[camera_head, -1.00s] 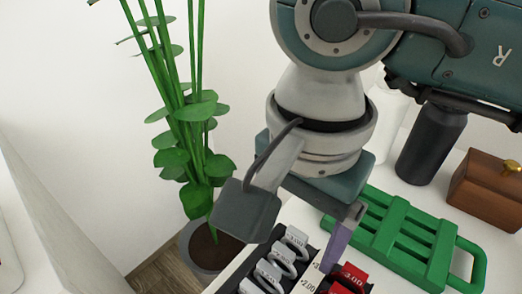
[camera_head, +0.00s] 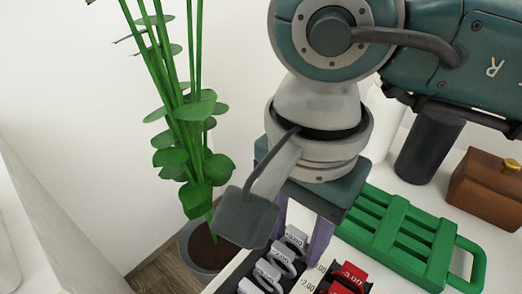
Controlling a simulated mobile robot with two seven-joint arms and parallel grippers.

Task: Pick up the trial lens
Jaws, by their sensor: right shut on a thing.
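Several trial lenses stand in a black rack at the bottom centre: grey-tabbed ones (camera_head: 283,260) in a row on the left, red-tabbed ones (camera_head: 350,275) on the right, with printed numbers. My right gripper (camera_head: 301,238) points down at the back end of the grey row. Its purple fingers are partly hidden by the wrist camera and the palm. It is shut on a trial lens at the rack; the held lens is mostly hidden, so I cannot tell exactly which one. My left gripper is out of view.
A green slotted case with a handle (camera_head: 398,238) lies right of the rack. Behind it stand a dark cylinder (camera_head: 428,147) and a brown wooden box with a brass knob (camera_head: 487,181). A potted plant (camera_head: 190,165) stands on the floor at left, beyond the table edge.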

